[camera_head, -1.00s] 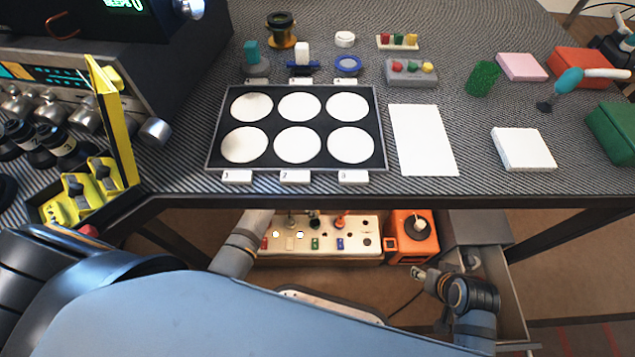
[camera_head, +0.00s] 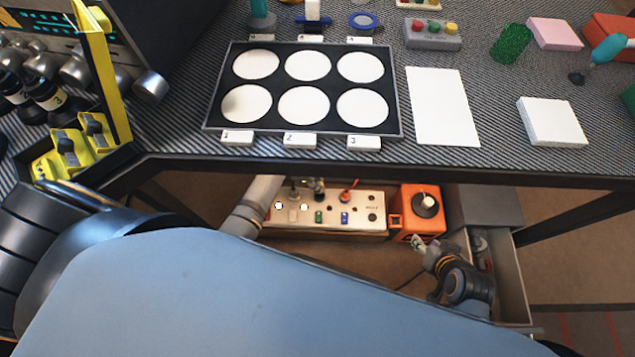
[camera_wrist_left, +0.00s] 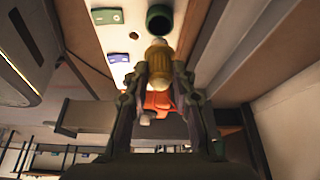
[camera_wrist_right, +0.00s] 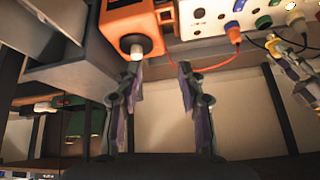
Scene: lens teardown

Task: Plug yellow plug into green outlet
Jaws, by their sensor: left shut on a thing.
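In the left wrist view my left gripper (camera_wrist_left: 160,80) is shut on the yellow plug (camera_wrist_left: 156,62). The plug's pale tip points toward the round green outlet (camera_wrist_left: 160,18) on the pale panel. The tip is close to the outlet's rim, and a small gap seems to show; I cannot tell the exact depth. My left gripper also shows at the right edge of the right wrist view (camera_wrist_right: 300,65). In the head view it is small and hard to make out at the panel. My right gripper (camera_wrist_right: 160,95) is open and empty below the orange box.
The pale outlet panel (camera_head: 330,225) lies under the table's front edge, with a red plug (camera_wrist_right: 234,34) and cord on it. The orange box (camera_head: 408,228) with a black knob stands beside it, then an open grey drawer (camera_head: 512,290). The striped tabletop (camera_head: 470,165) overhangs these.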

